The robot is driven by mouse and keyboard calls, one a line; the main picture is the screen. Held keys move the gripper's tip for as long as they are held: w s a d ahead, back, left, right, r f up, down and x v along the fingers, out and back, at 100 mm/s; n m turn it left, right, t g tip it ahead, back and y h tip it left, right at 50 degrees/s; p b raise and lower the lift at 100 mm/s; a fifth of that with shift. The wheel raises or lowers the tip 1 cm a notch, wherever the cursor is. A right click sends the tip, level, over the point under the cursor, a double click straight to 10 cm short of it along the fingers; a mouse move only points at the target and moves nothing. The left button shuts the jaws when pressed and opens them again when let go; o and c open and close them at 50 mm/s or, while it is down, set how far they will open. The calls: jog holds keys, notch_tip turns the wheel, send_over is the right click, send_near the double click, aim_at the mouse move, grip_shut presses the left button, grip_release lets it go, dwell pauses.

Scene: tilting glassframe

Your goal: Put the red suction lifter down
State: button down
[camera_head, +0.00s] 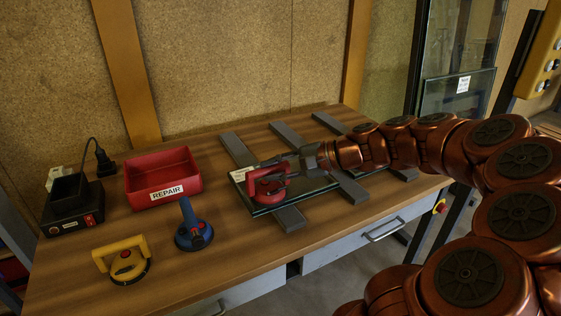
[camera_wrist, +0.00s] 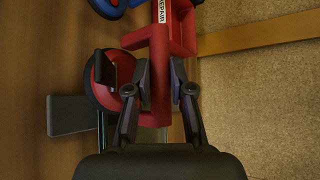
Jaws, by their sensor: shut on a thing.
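The red suction lifter (camera_head: 268,185) is at the near left corner of a glass pane (camera_head: 318,186), which lies flat on grey bars on the bench. My gripper (camera_head: 288,170) reaches in from the right and is shut on the lifter's red handle. In the wrist view, the handle (camera_wrist: 160,100) shows between my gripper's fingers (camera_wrist: 160,78). The lifter's round red pad (camera_wrist: 102,84) with a black lever is to the left there. I cannot tell whether the pad touches the glass.
A blue lifter (camera_head: 193,230) and a yellow lifter (camera_head: 122,260) stand on the wooden bench (camera_head: 215,275) to the left. A red REPAIR bin (camera_head: 163,178) and a black box with a cable (camera_head: 72,210) are behind them. Bare bench lies in front of the pane.

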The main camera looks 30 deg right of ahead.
jog(key=w+d+f, duration=0.1)
jog(key=w+d, duration=0.2)
jog(key=w+d+f, duration=0.2)
jog(key=w+d, duration=0.2)
jog(key=w+d+f+p, duration=0.1)
jog(key=w+d+f, duration=0.1)
jog(key=w+d, duration=0.1)
jog(key=shift+w+d, duration=0.15)
jog(key=shift+d, duration=0.1)
dwell(0.6)
jog(key=c, duration=1)
grip_release()
jog(key=shift+d+r, duration=0.1)
jog(key=v, duration=1.2)
